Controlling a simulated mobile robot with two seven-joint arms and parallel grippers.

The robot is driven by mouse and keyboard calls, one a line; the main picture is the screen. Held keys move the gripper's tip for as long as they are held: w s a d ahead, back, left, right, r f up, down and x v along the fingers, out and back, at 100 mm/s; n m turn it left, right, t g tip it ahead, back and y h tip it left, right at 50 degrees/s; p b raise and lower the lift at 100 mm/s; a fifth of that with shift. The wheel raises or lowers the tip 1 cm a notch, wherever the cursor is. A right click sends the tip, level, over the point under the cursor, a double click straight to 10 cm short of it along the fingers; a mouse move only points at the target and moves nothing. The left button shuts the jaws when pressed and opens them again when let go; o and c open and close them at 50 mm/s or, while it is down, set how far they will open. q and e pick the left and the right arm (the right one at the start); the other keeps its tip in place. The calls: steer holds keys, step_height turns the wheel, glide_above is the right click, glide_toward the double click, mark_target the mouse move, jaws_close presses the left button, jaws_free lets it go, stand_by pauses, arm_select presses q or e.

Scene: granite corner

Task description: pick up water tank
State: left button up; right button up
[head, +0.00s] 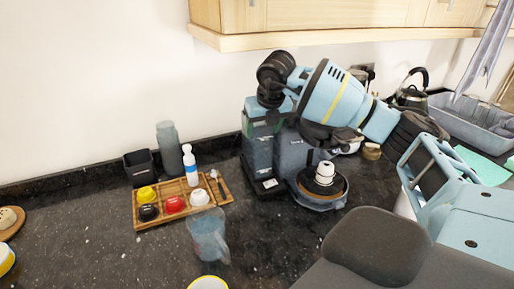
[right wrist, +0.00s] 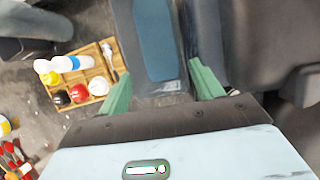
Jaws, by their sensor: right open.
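The water tank (head: 259,153) is a bluish, see-through upright box on the left side of the dark coffee machine (head: 292,152). My right gripper (head: 262,117) points down at the top of the tank, partly hidden by my own wrist. In the right wrist view its two green fingers (right wrist: 161,88) are spread, one on each side of the tank (right wrist: 153,40). The tank lies between them; I cannot tell if either finger touches it. My left gripper is not in view.
A glass jug (head: 208,236) stands in front. A grey bottle (head: 169,148) and black container (head: 141,167) stand behind the tray. Cupboards (head: 330,18) hang above my arm.

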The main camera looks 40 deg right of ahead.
steer(key=shift+w+d+f, duration=0.2)
steer(key=shift+w+d, duration=0.15)
steer(key=shift+w, duration=0.45)
steer(key=shift+w+d+f, duration=0.15)
steer(key=shift+w+d, duration=0.15)
steer(key=shift+w, duration=0.45)
steer(key=shift+w+d+f, duration=0.2)
steer(key=shift+w+d, duration=0.15)
steer(key=shift+w, duration=0.45)
steer(key=shift+f, duration=0.1)
jaws_close()
